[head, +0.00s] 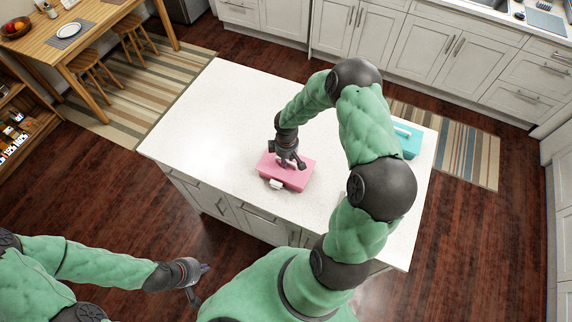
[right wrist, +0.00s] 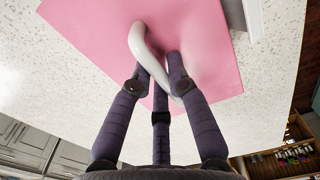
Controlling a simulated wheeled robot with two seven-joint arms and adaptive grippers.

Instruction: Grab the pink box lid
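A pink box (head: 284,176) with a closed lid sits near the front edge of the white island counter. A white latch shows on its front side. The pink lid also fills the upper middle of the right wrist view (right wrist: 95,30), with a curved white handle (right wrist: 140,42) on it. My right gripper (head: 290,163) is over the lid. In the right wrist view its fingers (right wrist: 158,70) converge around the handle and appear shut on it; part of the handle is hidden behind them. My left gripper (head: 200,282) is open and empty, low over the floor in front of the island.
A teal box (head: 409,140) with a light handle stands at the counter's right end, partly hidden by my right arm. The white countertop (head: 205,115) is clear to the left of the pink box. Cabinets line the back; a wooden table (head: 75,38) stands back left.

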